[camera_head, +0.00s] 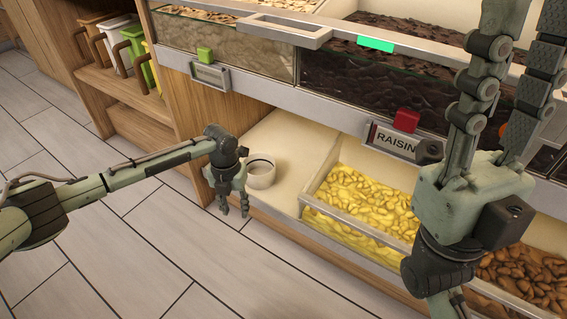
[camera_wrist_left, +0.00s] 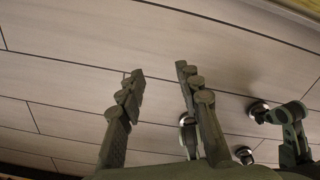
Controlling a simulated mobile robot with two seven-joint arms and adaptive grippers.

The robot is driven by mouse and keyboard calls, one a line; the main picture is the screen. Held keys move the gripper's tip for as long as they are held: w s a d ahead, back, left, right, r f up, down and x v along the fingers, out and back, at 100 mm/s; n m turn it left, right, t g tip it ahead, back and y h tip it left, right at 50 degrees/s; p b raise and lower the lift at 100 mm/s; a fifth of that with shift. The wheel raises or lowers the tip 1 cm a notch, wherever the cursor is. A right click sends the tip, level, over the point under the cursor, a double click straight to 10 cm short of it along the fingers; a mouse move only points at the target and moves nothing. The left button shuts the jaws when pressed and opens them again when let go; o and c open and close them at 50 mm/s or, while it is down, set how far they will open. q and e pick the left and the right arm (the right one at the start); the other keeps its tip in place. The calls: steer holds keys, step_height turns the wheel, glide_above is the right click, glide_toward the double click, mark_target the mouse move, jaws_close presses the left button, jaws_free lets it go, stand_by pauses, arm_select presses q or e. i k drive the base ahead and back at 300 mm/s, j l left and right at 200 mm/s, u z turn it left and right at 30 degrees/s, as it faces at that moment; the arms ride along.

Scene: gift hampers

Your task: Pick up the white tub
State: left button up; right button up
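The white tub (camera_head: 262,172) is a short round vessel with a dark inside, on the bare left part of the low shelf in the head view. My left gripper (camera_head: 234,212) hangs fingers down just left of and in front of the tub, at the shelf's front edge. It covers a little of the tub's left side. In the left wrist view my left gripper (camera_wrist_left: 160,72) is open, with only floor between its fingers; the tub does not show there. My right gripper (camera_head: 530,20) points up at the right, its fingers apart and empty.
A bin of yellow pieces (camera_head: 365,205) stands right of the tub, then a bin of brown pieces (camera_head: 530,275). The upper bins' ledge (camera_head: 270,92) overhangs the low shelf. A wooden unit (camera_head: 140,125) is at the left. The tiled floor (camera_head: 150,250) in front is clear.

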mark_target(261, 167)
steer(key=i+j+z, duration=0.3)
steer(key=j, duration=0.15)
steer(key=j+z, duration=0.3)
steer(key=j, duration=0.15)
steer(key=i+j+z, duration=0.1)
steer(key=j+z, duration=0.2)
steer(key=j, duration=0.25)
